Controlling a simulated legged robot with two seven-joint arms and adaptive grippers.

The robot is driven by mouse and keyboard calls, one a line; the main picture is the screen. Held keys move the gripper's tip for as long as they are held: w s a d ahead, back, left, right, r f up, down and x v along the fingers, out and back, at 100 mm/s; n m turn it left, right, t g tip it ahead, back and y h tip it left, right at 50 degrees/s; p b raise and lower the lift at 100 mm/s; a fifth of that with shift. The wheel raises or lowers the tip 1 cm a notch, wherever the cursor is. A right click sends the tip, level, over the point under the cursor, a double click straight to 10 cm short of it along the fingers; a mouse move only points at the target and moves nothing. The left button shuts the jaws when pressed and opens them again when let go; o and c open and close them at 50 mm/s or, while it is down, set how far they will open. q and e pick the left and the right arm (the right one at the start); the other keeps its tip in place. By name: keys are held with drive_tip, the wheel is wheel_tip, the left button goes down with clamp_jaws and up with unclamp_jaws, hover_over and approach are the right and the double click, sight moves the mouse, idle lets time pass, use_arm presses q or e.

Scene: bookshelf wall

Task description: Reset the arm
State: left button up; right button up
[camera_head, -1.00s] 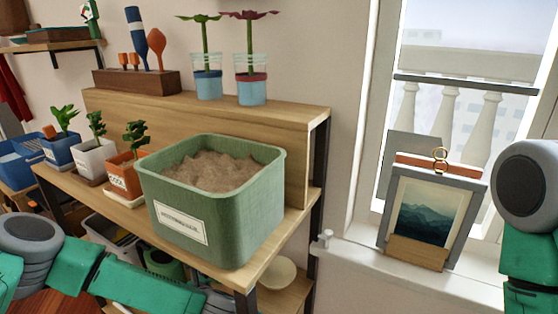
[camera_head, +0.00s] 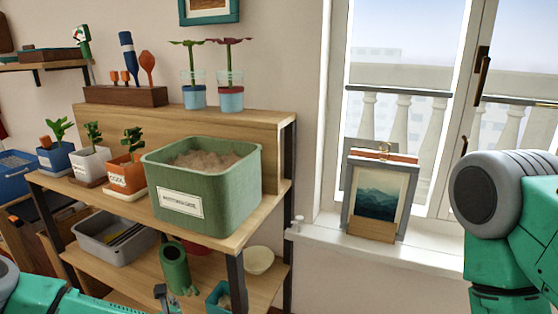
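My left arm shows at the bottom left as a green link with a grey joint; its gripper is outside the picture. My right arm shows at the right edge as green links with a large grey round joint, in front of the window and sill. My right gripper is also outside the picture. Neither arm visibly touches the shelf or the things on it.
A wooden shelf (camera_head: 270,153) holds a green soil bin (camera_head: 232,195) and several potted plants (camera_head: 126,172). A watering can (camera_head: 175,267) and a grey tray (camera_head: 115,245) stand below. A picture frame (camera_head: 378,195) stands on the white windowsill (camera_head: 420,255).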

use_arm(q)
drive_tip(key=s+d+f+m+t+h+p, duration=0.1)
drive_tip(key=s+d+m+h, duration=0.15)
drive_tip(key=d+m, duration=0.4)
drive_tip(key=s+d+m+t+h+p, duration=0.1)
drive_tip(key=d+m+t+h, duration=0.1)
drive_tip(key=d+m+h, duration=0.4)
drive_tip(key=s+d+f+m+g+h+p, duration=0.2)
drive_tip(key=s+d+m, duration=0.1)
drive_tip(key=s+m, duration=0.8)
drive_tip(key=s+a+r+m+g+p, duration=0.1)
drive_tip(key=s+a+m+g, duration=0.3)
drive_tip(key=s+m, duration=0.5)
drive_tip(key=s+a+r+m+g+p, duration=0.1)
drive_tip(key=s+a+m+g, duration=0.3)
drive_tip(key=s+a+m, duration=0.4)
drive_tip(key=s+r+m, duration=0.1)
drive_tip(key=m, duration=0.5)
drive_tip(key=shift+s+a+g+p, duration=0.3)
drive_tip(key=shift+s+p, duration=0.05)
drive_tip(key=shift+s, duration=0.05)
